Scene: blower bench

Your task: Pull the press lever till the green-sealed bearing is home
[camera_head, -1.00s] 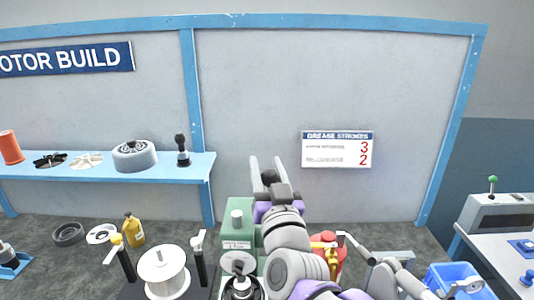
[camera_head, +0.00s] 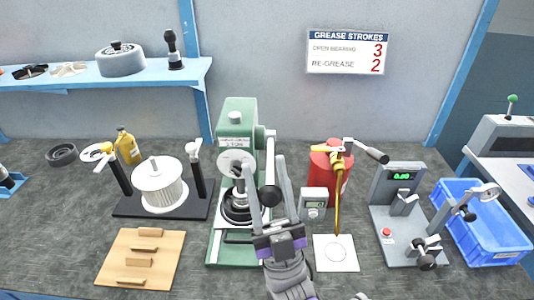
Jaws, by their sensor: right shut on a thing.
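The green press (camera_head: 238,122) stands at the middle of the bench. Its lever (camera_head: 270,150) hangs down along its right side and ends in a black ball knob (camera_head: 271,195). My right gripper (camera_head: 266,180) is shut on this knob, with its two fingers pointing up on either side. A round grey disc (camera_head: 236,161) is at the front of the press, above a dark round housing (camera_head: 236,212) on the press base. I cannot make out a green seal or the bearing there; one finger covers part of the area. My left gripper is not in view.
A red grease pot (camera_head: 326,170) and a small grey meter (camera_head: 313,203) stand close right of the press. A white spool (camera_head: 160,185) and a wooden block (camera_head: 140,257) are left. A scale stand (camera_head: 398,222) and blue crate (camera_head: 483,222) are right.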

